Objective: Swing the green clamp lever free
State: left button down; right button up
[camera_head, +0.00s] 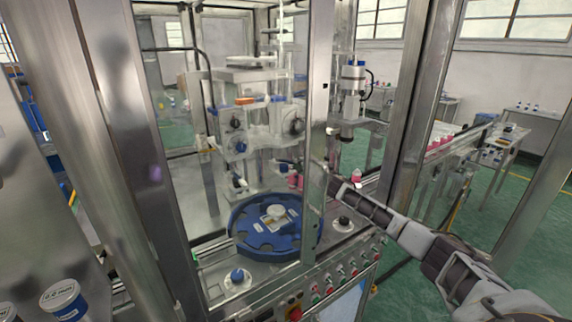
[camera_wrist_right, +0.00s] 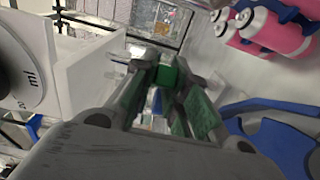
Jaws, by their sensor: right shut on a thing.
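The green clamp lever (camera_wrist_right: 168,74) shows as a small green block in the right wrist view, at the upper middle. My right gripper (camera_wrist_right: 165,82) has its fingers on both sides of it and is shut on it. In the head view my right arm comes in from the right and reaches into the machine. The metal post and clear panel hide much of that gripper there, and I cannot make out the lever in that view. My left gripper is in neither view.
A blue star wheel (camera_head: 242,244) lies on the machine deck. Pink cans (camera_wrist_right: 280,34) stand close to the right of the gripper. A white dial housing (camera_wrist_right: 85,72) is close at left. A steel upright (camera_head: 318,90) stands in front of the machine.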

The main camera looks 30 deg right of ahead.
jog(key=shift+w+d, duration=0.8)
jog(key=shift+d, duration=0.1)
jog(key=shift+w+d, duration=0.1)
jog(key=shift+w, duration=0.05)
jog(key=shift+w+d, duration=0.3)
jog(key=shift+w, duration=0.2)
jog(key=shift+w+d, duration=0.3)
jog(key=shift+w, duration=0.2)
jog(key=shift+w, duration=0.1)
jog(key=shift+w+d+b, duration=0.3)
jog(key=shift+w+b, duration=0.2)
jog(key=shift+w, duration=0.4)
